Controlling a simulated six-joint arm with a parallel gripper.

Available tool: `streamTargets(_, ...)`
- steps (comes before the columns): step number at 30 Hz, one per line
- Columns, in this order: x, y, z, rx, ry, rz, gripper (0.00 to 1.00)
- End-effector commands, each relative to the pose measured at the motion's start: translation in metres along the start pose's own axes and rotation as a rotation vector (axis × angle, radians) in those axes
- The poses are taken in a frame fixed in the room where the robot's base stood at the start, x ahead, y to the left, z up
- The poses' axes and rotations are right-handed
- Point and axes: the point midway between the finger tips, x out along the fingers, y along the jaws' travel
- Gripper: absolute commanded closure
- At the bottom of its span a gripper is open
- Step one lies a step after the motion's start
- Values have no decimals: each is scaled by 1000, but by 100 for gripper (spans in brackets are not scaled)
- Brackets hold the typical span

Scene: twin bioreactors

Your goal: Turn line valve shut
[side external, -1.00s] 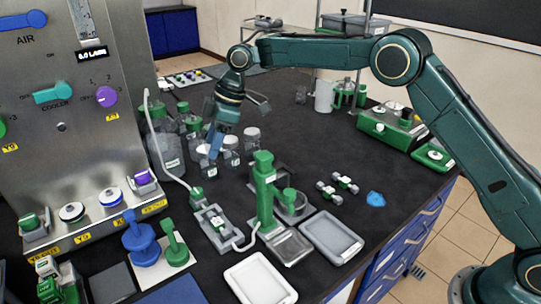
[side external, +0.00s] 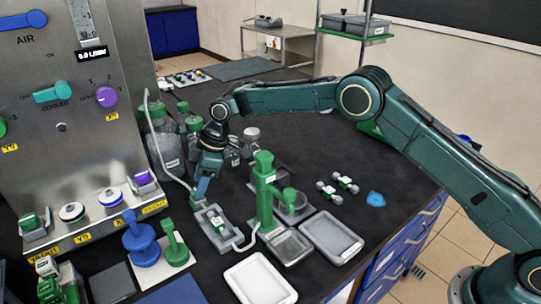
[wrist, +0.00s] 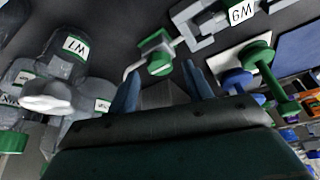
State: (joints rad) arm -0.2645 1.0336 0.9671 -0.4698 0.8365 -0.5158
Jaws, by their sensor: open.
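The line valve (wrist: 160,64), a small green fitting with a pale tube at its side, lies just beyond and between my fingertips in the wrist view. In the side view it is mostly hidden behind my fingers. My gripper (side external: 199,197) points down at it beside the grey holder (side external: 228,241), where the tube comes down from the bottles. In the wrist view my gripper (wrist: 160,77) has two blue fingers spread apart with nothing between them. I cannot tell how close the fingertips are to the valve, or whether it is turned open or shut.
A tall green stand (side external: 264,190) rises right of the holder. Labelled bottles (wrist: 68,62) stand close on the wrist view's left. A blue stopper-like piece (side external: 139,240) and a green one (side external: 176,250) stand left of the holder. Trays (side external: 262,280) lie in front.

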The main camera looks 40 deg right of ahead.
Motion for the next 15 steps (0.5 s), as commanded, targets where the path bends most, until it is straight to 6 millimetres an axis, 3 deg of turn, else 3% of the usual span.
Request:
streamTargets(6, 15, 0, 0, 1, -1, 0, 50)
streamTargets(15, 17, 0, 0, 1, 0, 1, 50)
